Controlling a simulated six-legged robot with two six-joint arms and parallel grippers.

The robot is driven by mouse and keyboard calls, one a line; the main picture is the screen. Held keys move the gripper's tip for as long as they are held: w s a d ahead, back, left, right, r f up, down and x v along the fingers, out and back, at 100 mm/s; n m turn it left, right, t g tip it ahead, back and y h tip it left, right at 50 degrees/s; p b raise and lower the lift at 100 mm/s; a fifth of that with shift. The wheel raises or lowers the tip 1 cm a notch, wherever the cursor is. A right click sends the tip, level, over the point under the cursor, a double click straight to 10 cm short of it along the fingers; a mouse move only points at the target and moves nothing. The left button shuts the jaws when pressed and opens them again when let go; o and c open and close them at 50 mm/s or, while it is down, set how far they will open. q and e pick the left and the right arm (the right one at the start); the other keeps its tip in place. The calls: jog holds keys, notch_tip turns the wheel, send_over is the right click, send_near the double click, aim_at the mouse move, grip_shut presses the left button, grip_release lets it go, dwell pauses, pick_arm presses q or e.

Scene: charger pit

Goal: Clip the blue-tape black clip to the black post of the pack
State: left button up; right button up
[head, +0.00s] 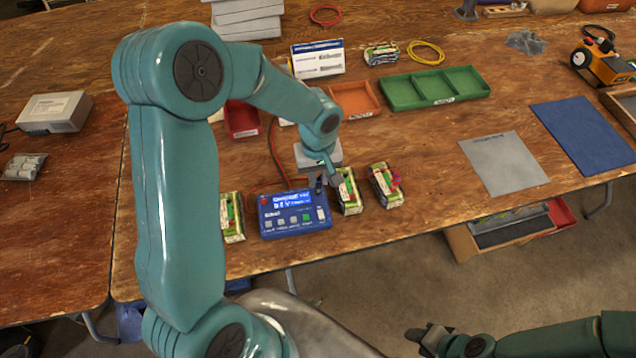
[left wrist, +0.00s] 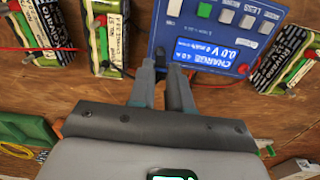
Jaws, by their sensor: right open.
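My left gripper (head: 327,181) is low over the bench at the far right corner of the blue charger (head: 290,212). In the left wrist view its fingers (left wrist: 164,68) are a small gap apart, with a small dark piece at their tips. A dark upright piece, perhaps the black clip (head: 319,185), stands there; its blue tape is not distinct. A green-and-white pack (head: 349,193) is just right of the charger and shows beside the fingers in the left wrist view (left wrist: 106,36). Its black post is not clear. My right gripper (head: 430,338) is open, low in the head view, away from the bench.
Another pack (head: 386,185) with red on top stands to the right, and one (head: 232,217) left of the charger. Red and dark cables (head: 276,155) run behind the charger. Green tray (head: 434,89) and orange tray (head: 354,98) lie behind.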

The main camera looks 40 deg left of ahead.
aim_at(318, 178)
dwell(0.4)
pick_arm(q)
jog(key=shift+r+p, duration=0.85)
jog(key=shift+r, duration=0.9)
jog(key=shift+r, duration=0.1)
jog(key=shift+r+p, duration=0.3)
jog(key=shift+r, duration=0.05)
notch_tip(318, 178, up, 5)
jog(key=p, duration=0.3)
jog(key=w+d+p, duration=0.2)
jog(key=w+d, duration=0.8)
jog(key=w, duration=0.4)
jog(key=shift+f, duration=0.3)
jog(key=shift+w+d, duration=0.1)
jog(key=shift+w, duration=0.1)
jog(key=shift+s+f, duration=0.1)
jog(key=shift+f, duration=0.05)
